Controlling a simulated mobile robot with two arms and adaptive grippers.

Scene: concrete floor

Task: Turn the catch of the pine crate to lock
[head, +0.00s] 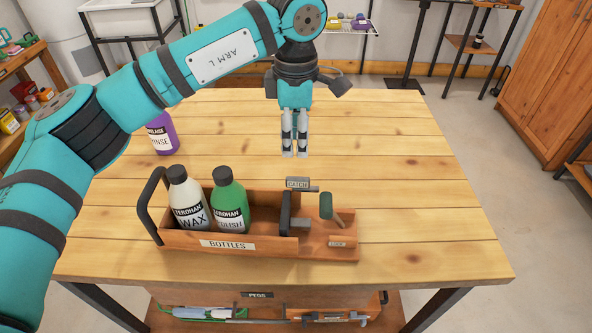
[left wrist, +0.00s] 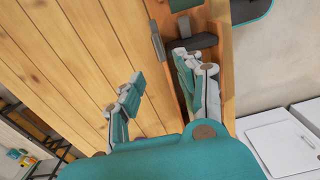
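The wooden crate (head: 180,240), labelled BOTTLES, stands near the table's front edge. A small grey plate marked CATCH (head: 297,183) is at its back edge, with a grey bar beside it. A green-ended lever (head: 326,205) stands up in the right compartment, near a small label (head: 338,244) too small to read surely. My left gripper (head: 295,150) points down above the table behind the crate, apart from the catch plate. In the left wrist view its fingers (left wrist: 158,88) are spread and empty, with the crate's wall (left wrist: 226,60) at the right. My right gripper is not in view.
A white WAX bottle (head: 188,205) and a green POLISH bottle (head: 229,205) stand in the crate's left compartment. A dark carry handle (head: 150,205) rises at its left end. A purple bottle (head: 162,135) stands at the table's left. The table's right side is clear.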

